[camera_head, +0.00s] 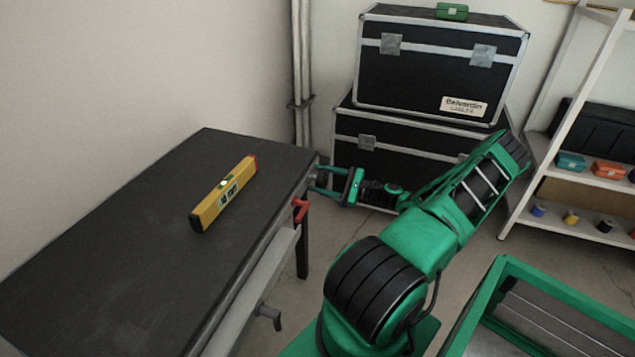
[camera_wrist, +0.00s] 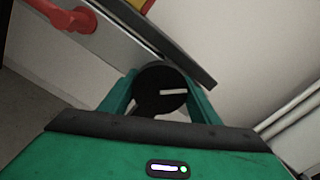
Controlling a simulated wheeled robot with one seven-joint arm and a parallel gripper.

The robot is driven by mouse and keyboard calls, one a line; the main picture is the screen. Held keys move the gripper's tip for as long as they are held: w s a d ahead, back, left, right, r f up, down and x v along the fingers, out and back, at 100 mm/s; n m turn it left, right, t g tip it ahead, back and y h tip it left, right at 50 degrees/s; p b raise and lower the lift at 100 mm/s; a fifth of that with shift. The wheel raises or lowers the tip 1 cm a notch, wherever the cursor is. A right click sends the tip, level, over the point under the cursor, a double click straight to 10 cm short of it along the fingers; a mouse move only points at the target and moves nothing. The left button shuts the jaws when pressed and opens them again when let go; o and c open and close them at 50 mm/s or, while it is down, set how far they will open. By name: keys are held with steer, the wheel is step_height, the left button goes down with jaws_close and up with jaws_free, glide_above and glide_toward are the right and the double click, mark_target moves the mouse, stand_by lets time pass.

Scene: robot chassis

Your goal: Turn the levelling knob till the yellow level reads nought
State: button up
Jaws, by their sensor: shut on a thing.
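The yellow level (camera_head: 224,193) lies on the dark tabletop (camera_head: 120,250), toward the table's right side. It has a small display, too small to read here. The levelling knob (camera_wrist: 160,90) is a round black knob with a white mark, at the table's edge in the wrist view. My gripper (camera_head: 325,181) reaches the table's far right corner from the right. In the wrist view my gripper's green fingers (camera_wrist: 161,100) are on both sides of the knob and shut on it. In the head view the knob is mostly hidden by the fingers.
A red handle (camera_head: 300,209) sits on the table's side near my gripper, and a dark handle (camera_head: 269,315) is lower down. Black cases (camera_head: 425,75) are stacked behind. A shelf (camera_head: 590,195) with small coloured items stands at the right. The tabletop around the level is clear.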

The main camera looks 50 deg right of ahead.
steer(key=n, duration=0.4)
steer(key=shift+a+f+n, duration=0.15)
steer(key=shift+f+n, duration=0.1)
steer(key=shift+n, duration=0.05)
steer(key=shift+s+n, duration=0.1)
steer(key=shift+n, duration=2.1)
steer(key=o, duration=1)
steer(key=shift+r, duration=0.1)
steer(key=shift+s+d, duration=0.4)
steer(key=v, duration=0.9)
steer(key=shift+s, duration=0.35)
